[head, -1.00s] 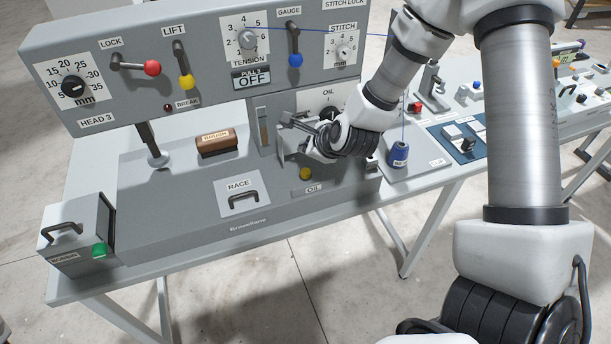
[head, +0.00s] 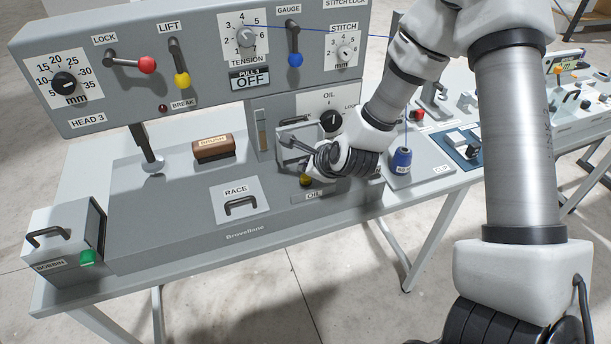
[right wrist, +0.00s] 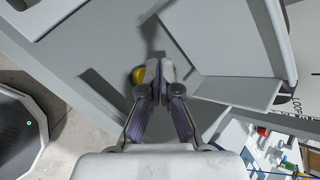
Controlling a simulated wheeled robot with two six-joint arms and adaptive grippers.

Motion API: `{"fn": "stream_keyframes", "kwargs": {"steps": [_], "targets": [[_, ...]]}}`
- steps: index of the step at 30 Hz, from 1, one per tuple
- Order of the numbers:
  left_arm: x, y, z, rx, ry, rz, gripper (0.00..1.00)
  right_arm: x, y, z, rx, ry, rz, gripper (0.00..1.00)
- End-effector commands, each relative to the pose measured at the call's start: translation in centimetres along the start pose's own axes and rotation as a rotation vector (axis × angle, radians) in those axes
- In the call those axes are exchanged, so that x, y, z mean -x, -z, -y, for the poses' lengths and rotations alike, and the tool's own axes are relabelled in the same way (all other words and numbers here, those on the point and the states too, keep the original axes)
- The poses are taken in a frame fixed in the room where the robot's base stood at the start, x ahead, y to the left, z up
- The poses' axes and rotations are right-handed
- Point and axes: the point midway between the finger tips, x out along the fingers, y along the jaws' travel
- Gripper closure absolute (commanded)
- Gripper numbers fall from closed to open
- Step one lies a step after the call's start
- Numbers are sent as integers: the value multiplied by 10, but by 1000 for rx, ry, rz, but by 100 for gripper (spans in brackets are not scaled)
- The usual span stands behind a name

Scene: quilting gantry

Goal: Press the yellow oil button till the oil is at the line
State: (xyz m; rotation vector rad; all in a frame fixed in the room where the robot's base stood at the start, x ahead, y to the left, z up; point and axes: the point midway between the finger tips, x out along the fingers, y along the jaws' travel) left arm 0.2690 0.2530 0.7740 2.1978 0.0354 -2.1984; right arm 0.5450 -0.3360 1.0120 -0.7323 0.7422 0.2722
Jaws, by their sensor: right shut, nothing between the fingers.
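The yellow oil button (head: 305,181) sits on the machine's lower front, just above the OIL label (head: 314,196). My right gripper (head: 309,170) is shut and empty, with its fingertips close to the button and partly covering it. In the right wrist view the button (right wrist: 138,75) shows just left of the closed fingertips (right wrist: 153,72). I cannot tell whether they touch it. A narrow upright sight window (head: 262,131) with a brownish fill is left of the OIL panel. Its line is too small to make out. My left gripper is out of view.
An OIL dial (head: 331,120) and a box-like housing stand close behind my right gripper. A RACE plate with a handle (head: 241,206) is to the left. A blue spool (head: 401,161) stands to the right. The machine's front ledge is clear.

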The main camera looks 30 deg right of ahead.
Motion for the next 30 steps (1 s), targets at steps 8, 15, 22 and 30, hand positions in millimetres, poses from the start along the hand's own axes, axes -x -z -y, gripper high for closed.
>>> {"fn": "stream_keyframes", "kwargs": {"steps": [8, 15, 22, 30], "targets": [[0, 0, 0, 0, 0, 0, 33, 0, 0, 0, 0, 0, 0, 100], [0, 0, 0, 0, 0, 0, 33, 0, 0, 0, 0, 0, 0, 100], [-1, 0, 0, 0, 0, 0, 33, 0, 0, 0, 0, 0, 0, 100], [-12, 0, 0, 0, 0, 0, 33, -6, 5, -5, 0, 0, 0, 100]]}}
